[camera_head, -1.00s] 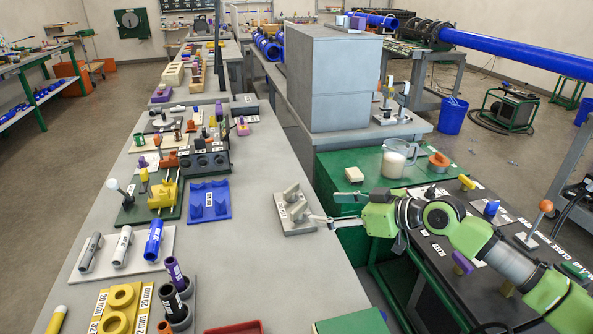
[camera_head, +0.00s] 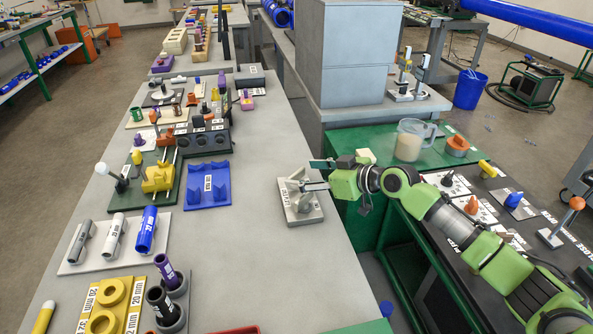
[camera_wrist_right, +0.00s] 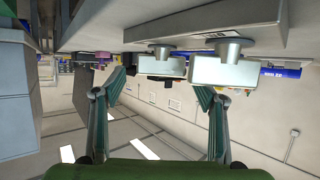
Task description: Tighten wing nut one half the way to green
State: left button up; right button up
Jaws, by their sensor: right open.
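A light grey plate (camera_head: 299,220) with two pale wing nuts lies at the right edge of the grey bench. The nearer wing nut (camera_head: 305,206) shows in the head view; the other is partly covered by my gripper. My right gripper (camera_head: 316,175) is open and empty, over the plate's far side. In the right wrist view, which appears upside down, one wing nut (camera_wrist_right: 158,67) lies between the spread fingertips of my right gripper (camera_wrist_right: 157,74), apparently without contact. The other wing nut (camera_wrist_right: 224,71) is just beside the right finger. No green mark can be made out on the plate. My left gripper is out of view.
A blue holder (camera_head: 208,198) lies left of the plate. A clear jug (camera_head: 409,142) stands on the green surface behind my right arm. A large grey cabinet (camera_head: 345,60) stands beyond. The bench in front of the plate is clear.

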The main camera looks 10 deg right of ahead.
aim_at(296, 172)
jog(key=shift+x, duration=1.25)
jog(key=shift+w+a+f, duration=0.15)
jog(key=shift+w+a, duration=0.15)
jog(key=shift+w, duration=0.05)
jog(key=c, duration=1.1)
jog(key=m+t+h+p, duration=0.1)
jog(key=m+h+p, duration=0.1)
jog(key=p, duration=0.6)
jog(key=r+m+t+h+p, duration=0.1)
jog(key=m+h+p, duration=0.1)
jog(key=p, duration=0.7)
jog(key=shift+t, duration=0.4)
jog(key=shift+c, duration=0.2)
jog(key=shift+f+m+h+p, duration=0.25)
jog(key=shift+m+h+p, duration=0.15)
jog(key=shift+p, duration=0.25)
